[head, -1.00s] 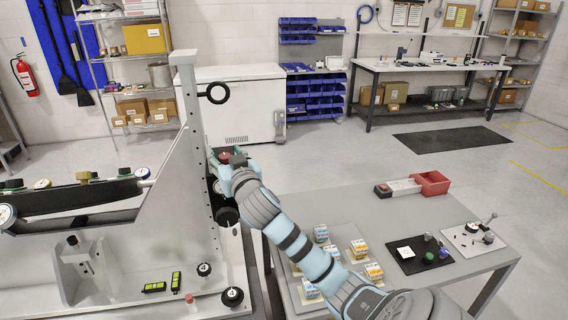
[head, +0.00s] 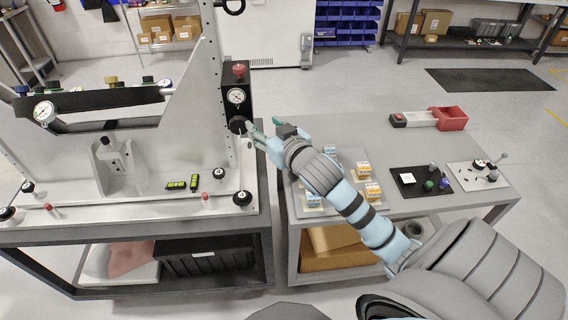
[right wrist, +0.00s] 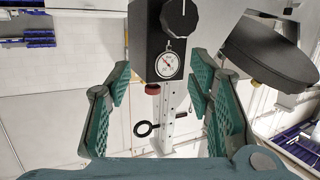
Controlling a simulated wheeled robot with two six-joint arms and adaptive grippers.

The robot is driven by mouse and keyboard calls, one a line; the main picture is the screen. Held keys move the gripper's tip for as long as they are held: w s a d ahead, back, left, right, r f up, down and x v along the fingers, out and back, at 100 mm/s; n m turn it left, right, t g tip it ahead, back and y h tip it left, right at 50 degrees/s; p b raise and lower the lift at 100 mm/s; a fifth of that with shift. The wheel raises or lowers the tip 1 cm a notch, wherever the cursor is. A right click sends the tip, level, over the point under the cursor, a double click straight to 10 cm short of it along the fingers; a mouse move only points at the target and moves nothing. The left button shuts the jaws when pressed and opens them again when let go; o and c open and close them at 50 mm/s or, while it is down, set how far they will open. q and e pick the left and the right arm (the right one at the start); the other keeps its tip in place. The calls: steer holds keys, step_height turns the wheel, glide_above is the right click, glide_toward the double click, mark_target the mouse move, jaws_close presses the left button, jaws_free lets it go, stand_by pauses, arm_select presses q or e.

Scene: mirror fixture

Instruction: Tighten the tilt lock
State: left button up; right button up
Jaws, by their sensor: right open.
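The mirror fixture (head: 75,140) stands on the left bench. At its right end is an upright black box with a red knob (head: 239,71) on top, a round dial gauge (head: 236,97) and a black knob (head: 238,124) low on its face. I cannot tell which part is the tilt lock. My right gripper (head: 265,130) is open and empty, just right of the black knob. In the right wrist view the black knob (right wrist: 184,14), gauge (right wrist: 168,62) and red knob (right wrist: 152,90) show upside down beyond the spread fingers. My left gripper is out of view.
A large dark disc (right wrist: 270,55) is close at the right of the wrist view. Several small boxes, a black mat (head: 420,182) and a red bin (head: 450,118) are on the right table (head: 330,125). Small black knobs (head: 242,198) rise from the fixture's base.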

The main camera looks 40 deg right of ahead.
steer(key=s+a+f+g, duration=0.3)
steer(key=s+f+g, duration=0.1)
steer(key=s+f, duration=0.6)
step_height(320, 180, down, 3)
steer(key=shift+n+g, duration=0.3)
steer(key=shift+g, duration=0.1)
steer(key=shift+s+a, duration=0.1)
steer(key=s+d+f+n+g+b, duration=0.1)
steer(key=s+d+f+g, duration=0.15)
steer(key=f, duration=1.15)
steer(key=s+d+f+g+b, duration=0.1)
steer(key=s+f, duration=0.3)
steer(key=f, duration=1)
steer(key=s+a+f+g+b, duration=0.1)
steer(key=s+a+f+g, duration=0.1)
steer(key=s+f, duration=0.4)
steer(key=s+a+f+g+y+b, duration=0.1)
steer(key=s+a+f+g, duration=0.1)
steer(key=s+f, duration=0.5)
steer(key=s+a+f+g+b, duration=0.2)
steer(key=s+f, duration=0.5)
steer(key=s, duration=0.9)
steer(key=shift+a+y, duration=0.3)
steer(key=shift+a, duration=0.1)
